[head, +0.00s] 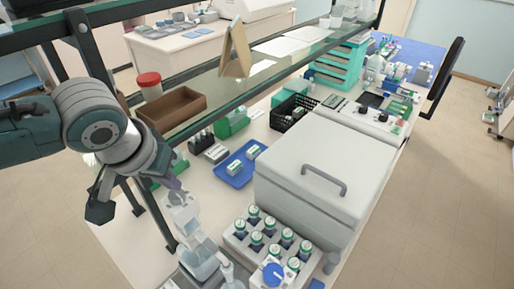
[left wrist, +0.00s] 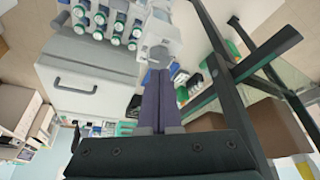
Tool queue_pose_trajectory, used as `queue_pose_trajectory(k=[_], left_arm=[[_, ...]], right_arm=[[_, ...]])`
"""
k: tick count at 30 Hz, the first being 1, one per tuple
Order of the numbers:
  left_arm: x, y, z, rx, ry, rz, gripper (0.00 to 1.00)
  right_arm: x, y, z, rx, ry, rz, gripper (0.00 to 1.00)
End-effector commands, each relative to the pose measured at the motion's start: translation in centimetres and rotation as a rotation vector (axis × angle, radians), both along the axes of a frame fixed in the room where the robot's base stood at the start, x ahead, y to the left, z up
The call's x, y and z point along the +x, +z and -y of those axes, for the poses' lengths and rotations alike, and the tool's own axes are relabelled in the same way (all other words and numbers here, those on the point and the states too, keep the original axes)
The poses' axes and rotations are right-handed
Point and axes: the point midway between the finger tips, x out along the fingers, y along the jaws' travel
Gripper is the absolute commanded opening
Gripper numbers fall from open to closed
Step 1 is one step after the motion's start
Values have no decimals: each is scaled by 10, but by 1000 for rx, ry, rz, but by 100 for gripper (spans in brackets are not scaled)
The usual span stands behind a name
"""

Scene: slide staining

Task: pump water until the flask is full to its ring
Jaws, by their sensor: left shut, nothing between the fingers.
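My left gripper (head: 174,184) is shut and empty, its purple fingers together and pointing down. It is just above the top of a pale grey-white pump-like device (head: 187,218) near the table's front left. In the left wrist view the shut fingers (left wrist: 160,75) end close to the top of that device (left wrist: 158,40); I cannot tell whether they touch it. Pale, partly see-through shapes (head: 200,268) stand below the device at the bottom edge; I cannot make out the flask, its ring or a water level clearly. My right gripper is not in view.
A rack of green-capped bottles (head: 237,246) stands right of the device, near a large grey lidded box (head: 318,170). A blue tray (head: 236,176) lies behind. A dark shelf frame with a glass shelf (head: 215,101) stands close to my left arm.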

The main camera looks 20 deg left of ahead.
Motion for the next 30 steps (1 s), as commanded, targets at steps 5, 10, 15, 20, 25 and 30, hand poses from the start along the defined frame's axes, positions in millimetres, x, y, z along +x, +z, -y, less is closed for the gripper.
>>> queue_pose_trajectory(k=[5, 10, 15, 20, 25, 30], left_arm=[[0, -6, 0, 0, 0, 0, 0], [0, -13, 0, -1, 0, 0, 0], [0, -19, 0, 0, 0, 0, 0], [0, -25, 0, 0, 0, -1, 0], [-1, -31, 0, 1, 0, -2, 0], [-1, -37, 0, 1, 0, -2, 0]], right_arm=[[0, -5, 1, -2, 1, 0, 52], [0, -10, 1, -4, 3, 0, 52], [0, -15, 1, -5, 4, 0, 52], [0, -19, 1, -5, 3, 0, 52], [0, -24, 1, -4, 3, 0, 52], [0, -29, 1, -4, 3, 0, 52]])
